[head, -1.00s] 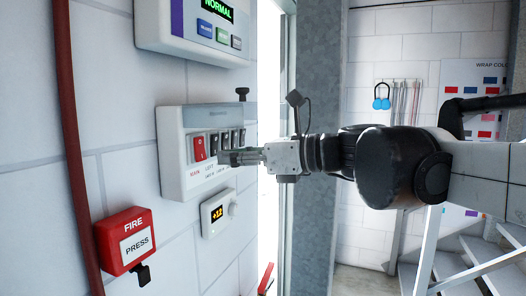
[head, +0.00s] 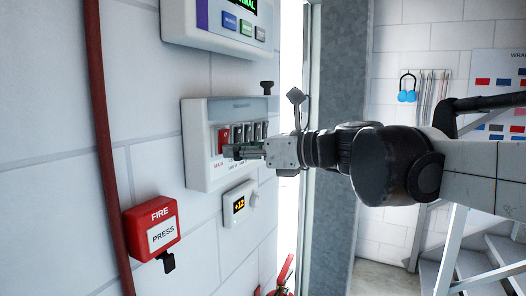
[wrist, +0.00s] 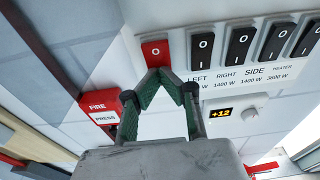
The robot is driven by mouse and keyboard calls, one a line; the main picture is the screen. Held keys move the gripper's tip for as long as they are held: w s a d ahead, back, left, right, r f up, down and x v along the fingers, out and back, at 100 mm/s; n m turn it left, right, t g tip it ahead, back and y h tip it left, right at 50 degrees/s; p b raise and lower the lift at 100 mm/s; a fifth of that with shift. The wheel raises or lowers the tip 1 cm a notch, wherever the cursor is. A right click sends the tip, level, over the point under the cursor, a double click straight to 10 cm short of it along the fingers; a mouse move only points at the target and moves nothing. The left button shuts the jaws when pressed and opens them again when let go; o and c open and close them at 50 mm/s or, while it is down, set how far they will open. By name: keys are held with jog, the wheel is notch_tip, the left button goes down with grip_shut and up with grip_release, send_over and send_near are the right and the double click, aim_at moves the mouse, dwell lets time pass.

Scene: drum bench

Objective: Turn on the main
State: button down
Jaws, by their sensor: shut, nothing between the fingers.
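The red main switch (head: 224,137) is the leftmost rocker on a white wall panel (head: 198,165), with a MAIN label under it. In the wrist view the fingertips (wrist: 160,72) meet just at the lower edge of the red switch. I cannot tell whether they touch it. The fingers hide the label under it there.
Black rockers labelled left (wrist: 202,46), right (wrist: 240,42), side (wrist: 274,43) and heater (wrist: 307,38) stand close to the right. Below are a +12 dial box (head: 238,203) and a red fire box (head: 152,228). A control panel (head: 215,40) hangs above.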

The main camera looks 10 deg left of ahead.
jog(key=shift+d, duration=0.1)
jog(key=s+d+f+b, duration=0.1)
jog(key=s+d, duration=0.1)
jog(key=d, duration=0.4)
jog(key=s+d+b, duration=0.1)
jog(key=s+d, duration=0.1)
jog(key=d, duration=0.5)
jog(key=shift+s+f, duration=0.35)
jog(key=s+d+f+n+h+b, duration=0.1)
jog(key=s+f+n+h+b, duration=0.15)
jog(key=f, duration=0.45)
jog(key=s+d+f+n+h+b, duration=0.1)
jog(key=d+f+n+h, duration=0.15)
jog(key=f, duration=0.55)
jog(key=s+d+f+n+h+b, duration=0.2)
jog(key=s+d+f+n+h, duration=0.15)
jog(key=d+f+n, duration=0.4)
jog(key=s+d+f+n+t+h+b, duration=0.1)
jog(key=s+d+f+n+h+b, duration=0.2)
jog(key=f, duration=0.7)
jog(key=s+d+f+n+h+b, duration=0.1)
jog(key=s+d+f+n+h, duration=0.25)
jog(key=d+f+n, duration=0.4)
notch_tip(320, 180, up, 18)
jog(key=a+m+p, duration=0.1)
jog(key=p, duration=1.8)
jog(key=shift+w+a+t+h+p, duration=0.15)
jog(key=shift+w+t+h+p, duration=0.2)
jog(key=shift+w, duration=0.1)
